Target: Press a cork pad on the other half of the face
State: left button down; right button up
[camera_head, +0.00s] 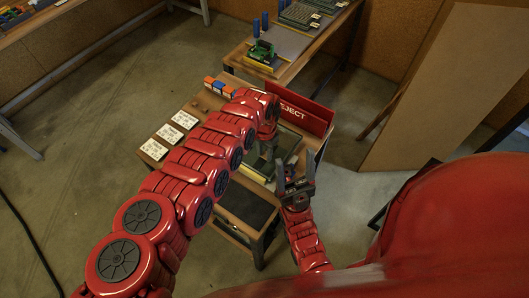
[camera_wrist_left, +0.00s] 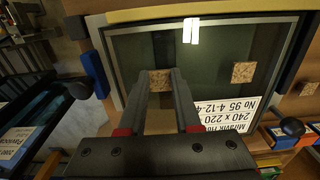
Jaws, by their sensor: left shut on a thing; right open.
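The framed dark glass face (camera_wrist_left: 205,50) fills the upper part of the left wrist view, with a light metal frame around it. One square cork pad (camera_wrist_left: 243,72) sits on its right half. My left gripper (camera_wrist_left: 161,73) is shut on a second cork pad (camera_wrist_left: 160,82), which shows between its fingertips in front of the left half. I cannot tell whether this pad touches the glass. In the head view my left gripper (camera_head: 265,150) is over the bench, partly hidden by its arm. My right gripper (camera_head: 295,185) is open beside it, nearer the bench's front.
A printed white label (camera_wrist_left: 228,113) lies at the glass's lower right. Dark round knobs (camera_wrist_left: 293,127) and blue blocks (camera_wrist_left: 94,73) flank the frame. A red REJECT panel (camera_head: 300,108) stands behind the work area. White cards (camera_head: 170,134) lie on the bench's left side.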

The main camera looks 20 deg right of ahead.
pick_arm(q)
jog(key=shift+f, duration=0.1)
jog(key=c, duration=0.5)
grip_release()
jog(key=shift+r, duration=0.7)
jog(key=shift+r+b, duration=1.55)
jog(key=shift+r, duration=6.5)
